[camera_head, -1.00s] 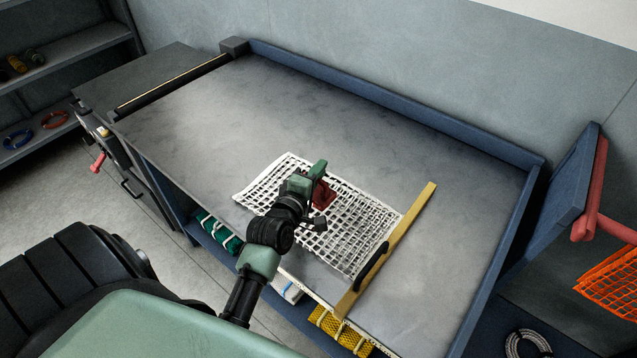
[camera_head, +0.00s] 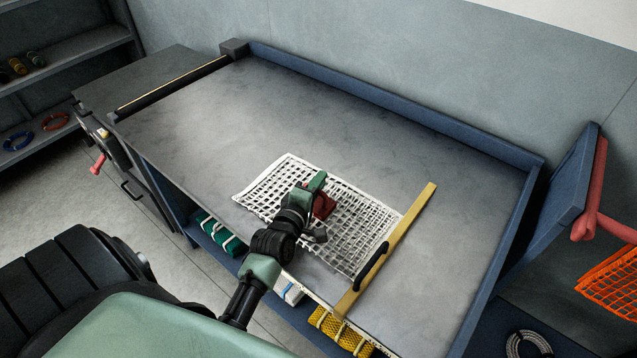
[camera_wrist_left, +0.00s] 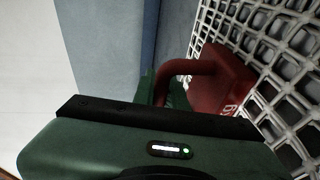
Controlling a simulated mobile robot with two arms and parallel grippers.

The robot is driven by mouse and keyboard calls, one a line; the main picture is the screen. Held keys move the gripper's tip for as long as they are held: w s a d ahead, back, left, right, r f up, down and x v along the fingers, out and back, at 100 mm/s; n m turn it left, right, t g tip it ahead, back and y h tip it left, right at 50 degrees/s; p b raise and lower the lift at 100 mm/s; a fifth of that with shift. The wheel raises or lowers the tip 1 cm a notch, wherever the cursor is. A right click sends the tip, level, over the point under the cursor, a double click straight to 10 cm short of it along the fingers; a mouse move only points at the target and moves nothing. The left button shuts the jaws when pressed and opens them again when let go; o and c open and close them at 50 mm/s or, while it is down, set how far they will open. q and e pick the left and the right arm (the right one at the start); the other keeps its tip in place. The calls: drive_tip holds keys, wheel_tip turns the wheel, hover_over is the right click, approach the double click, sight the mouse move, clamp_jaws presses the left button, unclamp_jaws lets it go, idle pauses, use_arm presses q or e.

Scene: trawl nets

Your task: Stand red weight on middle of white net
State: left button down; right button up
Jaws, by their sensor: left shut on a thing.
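The white net (camera_head: 358,225) lies spread flat on the grey table, with its right edge along a yellow bar. The red weight (camera_head: 324,206) is at about the middle of the net, partly hidden behind my left gripper (camera_head: 318,190). In the left wrist view the red weight (camera_wrist_left: 222,80) shows a block body and a curved handle, with its base against or very near the white net (camera_wrist_left: 283,60). My left gripper is shut on the handle; its fingertips are mostly hidden. I cannot tell whether the base fully touches the net. My right gripper is not in view.
The yellow bar (camera_head: 395,245) with a black handle lies along the net's right side. The grey table (camera_head: 230,115) is clear behind and left of the net. A blue raised rim (camera_head: 400,105) runs along the back. Rolled nets sit on a shelf below the front edge.

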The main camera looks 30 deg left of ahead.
use_arm(q)
drive_tip(key=shift+s+d+f, duration=0.15)
drive_tip(key=shift+s+f, duration=0.1)
drive_tip(key=shift+f, duration=0.6)
drive_tip(key=c, duration=1.5)
unclamp_jaws()
drive_tip(key=shift+s+f, duration=0.1)
drive_tip(key=shift+f, duration=0.1)
drive_tip(key=shift+o, duration=0.2)
drive_tip(key=shift+r, duration=0.3)
drive_tip(key=v, duration=0.4)
drive_tip(key=r+v, duration=0.1)
drive_tip(key=v, duration=0.6)
drive_tip(key=shift+s+r+b, duration=0.2)
drive_tip(key=shift+r+b, duration=0.2)
